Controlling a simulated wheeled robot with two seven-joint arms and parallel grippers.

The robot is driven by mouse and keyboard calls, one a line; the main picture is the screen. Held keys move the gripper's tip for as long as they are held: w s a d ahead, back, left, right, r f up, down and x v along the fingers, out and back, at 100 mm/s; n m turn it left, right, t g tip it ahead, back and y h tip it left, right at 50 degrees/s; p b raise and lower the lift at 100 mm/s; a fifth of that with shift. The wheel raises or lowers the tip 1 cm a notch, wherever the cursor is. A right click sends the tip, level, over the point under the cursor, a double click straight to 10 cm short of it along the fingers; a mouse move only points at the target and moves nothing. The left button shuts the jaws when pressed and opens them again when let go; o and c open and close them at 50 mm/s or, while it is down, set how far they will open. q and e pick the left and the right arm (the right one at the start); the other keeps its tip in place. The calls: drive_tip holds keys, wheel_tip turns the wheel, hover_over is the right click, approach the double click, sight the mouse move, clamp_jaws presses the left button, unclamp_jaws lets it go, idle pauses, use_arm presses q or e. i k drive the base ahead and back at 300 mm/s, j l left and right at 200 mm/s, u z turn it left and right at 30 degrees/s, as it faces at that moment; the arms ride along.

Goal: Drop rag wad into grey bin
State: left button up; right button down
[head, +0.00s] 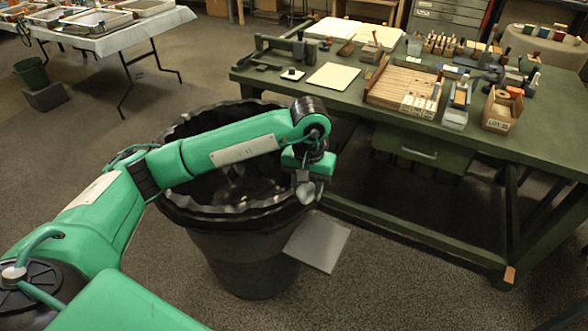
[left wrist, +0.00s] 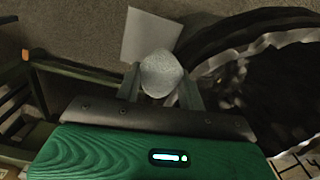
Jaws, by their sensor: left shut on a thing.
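My left gripper (head: 305,190) is at the right rim of the large grey bin (head: 245,262) in the head view. In the left wrist view, my left gripper (left wrist: 162,88) is shut on a pale grey-white rag wad (left wrist: 161,74), which sits between the two fingers. The wad also shows small below the gripper in the head view (head: 306,192). The bin (left wrist: 262,32) lies to the right of the wad in the left wrist view, with a crumpled liner around its rim. The wad appears beside the opening, not inside it. My right gripper is not in view.
A flat grey square (head: 318,241) is by the bin's right side, near the floor. A green workbench (head: 450,135) with tools, paper and boxes stands right of the bin. A white-covered table (head: 120,38) with trays and a small green bucket (head: 32,73) are at the far left.

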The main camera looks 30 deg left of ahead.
sight(244, 200)
drive_tip(key=i+j, duration=0.1)
drive_tip(key=j, duration=0.35)
drive_tip(key=i+j, duration=0.15)
drive_tip(key=j, duration=0.35)
drive_tip(key=i+j, duration=0.1)
drive_tip(key=j, duration=0.35)
drive_tip(key=i+j, duration=0.1)
drive_tip(key=j, duration=0.4)
